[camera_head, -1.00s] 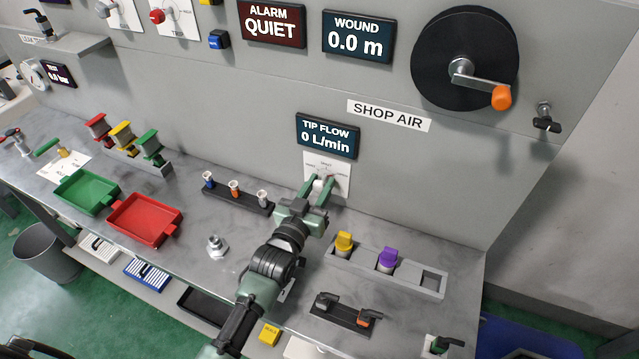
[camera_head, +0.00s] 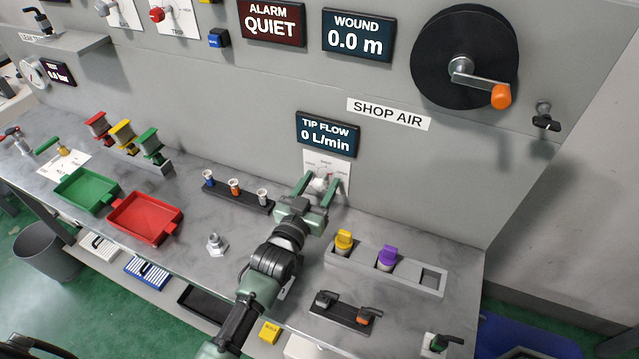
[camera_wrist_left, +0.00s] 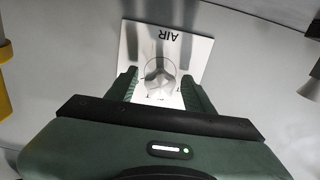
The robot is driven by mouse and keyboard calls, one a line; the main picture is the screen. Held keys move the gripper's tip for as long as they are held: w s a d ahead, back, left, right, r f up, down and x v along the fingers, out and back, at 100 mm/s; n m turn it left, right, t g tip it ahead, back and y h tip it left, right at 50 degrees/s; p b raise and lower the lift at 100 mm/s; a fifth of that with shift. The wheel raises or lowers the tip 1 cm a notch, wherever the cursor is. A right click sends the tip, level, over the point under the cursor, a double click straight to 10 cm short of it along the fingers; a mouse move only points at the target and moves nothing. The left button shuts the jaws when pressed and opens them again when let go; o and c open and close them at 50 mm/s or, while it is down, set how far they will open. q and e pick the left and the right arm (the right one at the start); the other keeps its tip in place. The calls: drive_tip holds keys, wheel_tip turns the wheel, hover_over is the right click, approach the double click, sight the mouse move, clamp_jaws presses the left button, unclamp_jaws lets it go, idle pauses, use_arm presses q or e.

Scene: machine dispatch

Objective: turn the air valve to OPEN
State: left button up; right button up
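The air valve is a small pale knob (camera_head: 320,183) on a white plate (camera_head: 328,163) on the panel, below the TIP FLOW display (camera_head: 327,134), which reads 0 L/min. The plate's small position marks are too small to read. In the left wrist view the plate (camera_wrist_left: 198,58) reads AIR upside down, and the lobed knob (camera_wrist_left: 160,80) sits between my fingers. My left gripper (camera_head: 319,186) is open, one finger on each side of the knob; it also shows in the left wrist view (camera_wrist_left: 160,88), with gaps beside the knob. My right gripper is not in view.
A tube rack (camera_head: 238,196) stands left of my left gripper. A grey holder (camera_head: 410,281) with yellow and purple knobs stands to its right. A SHOP AIR label (camera_head: 389,114) and a large black reel (camera_head: 465,60) are on the panel above right.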

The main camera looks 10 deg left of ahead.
use_arm(q)
drive_tip(key=s+a+b, duration=0.1)
drive_tip(key=s, duration=0.6)
drive_tip(key=shift+s+a+b, duration=0.25)
drive_tip(key=shift+s+b, duration=0.1)
drive_tip(key=shift+b, duration=0.05)
drive_tip(key=shift+r, duration=0.1)
